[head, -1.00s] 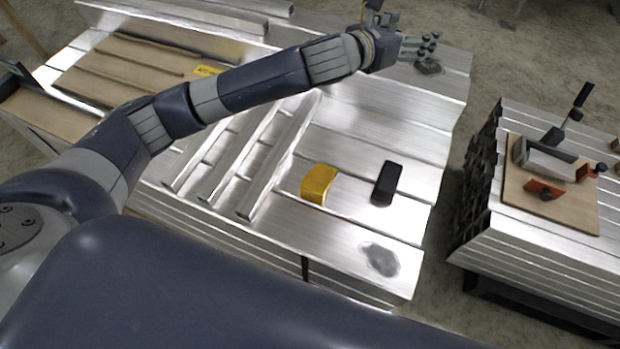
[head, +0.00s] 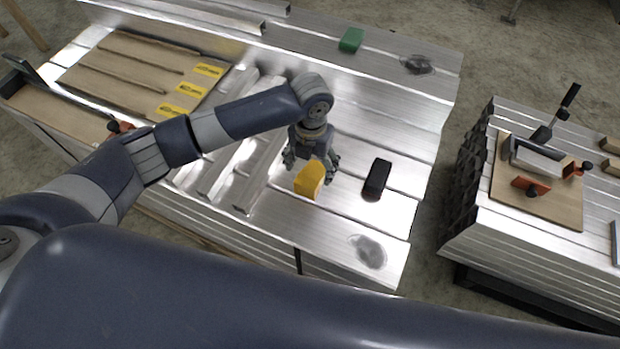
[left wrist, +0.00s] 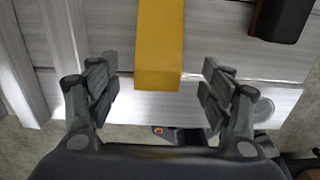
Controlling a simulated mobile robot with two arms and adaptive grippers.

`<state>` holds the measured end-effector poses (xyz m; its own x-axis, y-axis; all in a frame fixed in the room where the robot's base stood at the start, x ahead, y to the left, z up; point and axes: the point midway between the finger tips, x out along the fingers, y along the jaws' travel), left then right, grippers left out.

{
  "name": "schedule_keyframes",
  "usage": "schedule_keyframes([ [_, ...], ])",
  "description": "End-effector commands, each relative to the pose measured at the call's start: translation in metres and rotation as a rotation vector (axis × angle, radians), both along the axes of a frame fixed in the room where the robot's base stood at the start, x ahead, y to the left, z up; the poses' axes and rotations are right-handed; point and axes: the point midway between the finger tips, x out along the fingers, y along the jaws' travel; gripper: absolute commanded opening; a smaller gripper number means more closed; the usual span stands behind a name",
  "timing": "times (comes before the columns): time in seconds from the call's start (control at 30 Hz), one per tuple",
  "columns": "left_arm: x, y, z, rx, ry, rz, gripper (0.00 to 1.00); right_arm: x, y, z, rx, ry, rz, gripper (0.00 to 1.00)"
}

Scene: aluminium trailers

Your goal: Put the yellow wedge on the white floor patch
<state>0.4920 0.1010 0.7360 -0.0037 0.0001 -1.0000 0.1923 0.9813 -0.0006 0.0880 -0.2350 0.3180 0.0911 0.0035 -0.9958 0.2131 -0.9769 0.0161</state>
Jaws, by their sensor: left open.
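The yellow wedge (head: 309,180) lies on the aluminium bed of the near trailer, right of the long metal bars. It also shows in the left wrist view (left wrist: 159,45), between my fingers. My left gripper (head: 313,163) is open and empty, pointing down at the wedge; its fingers stand apart on either side, and I cannot tell whether they touch it. A pale greyish patch (head: 369,251) lies on the bed near the front right corner, with nothing on it. A darker grey patch (head: 418,64) lies at the far right. My right gripper is not in view.
A black block (head: 377,179) lies right of the wedge. A green block (head: 351,40) lies at the far edge. Several metal bars (head: 240,165) lie left of the wedge. A second trailer (head: 540,245) with a clamp board stands right, across a floor gap.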

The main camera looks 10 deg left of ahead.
Motion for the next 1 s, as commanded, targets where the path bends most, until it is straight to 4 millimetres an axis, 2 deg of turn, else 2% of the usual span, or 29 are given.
schedule_keyframes([
  [0.17, 0.0, 0.0, -0.013, 0.0, 0.0, 0.0, 0.73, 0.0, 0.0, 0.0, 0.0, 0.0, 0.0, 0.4],
  [0.5, 0.005, 0.001, -0.058, 0.0, -0.001, 0.001, 0.73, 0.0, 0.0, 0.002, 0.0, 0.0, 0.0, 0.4],
  [0.77, 0.005, 0.002, -0.062, 0.0, -0.003, 0.0, 0.73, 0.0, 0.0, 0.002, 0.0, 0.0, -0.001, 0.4],
  [0.8, 0.005, 0.002, -0.062, 0.0, -0.003, 0.0, 0.71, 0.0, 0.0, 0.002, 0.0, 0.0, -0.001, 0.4],
  [1.0, 0.005, 0.002, -0.061, 0.0, -0.003, 0.0, 0.26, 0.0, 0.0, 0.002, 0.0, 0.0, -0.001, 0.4],
])
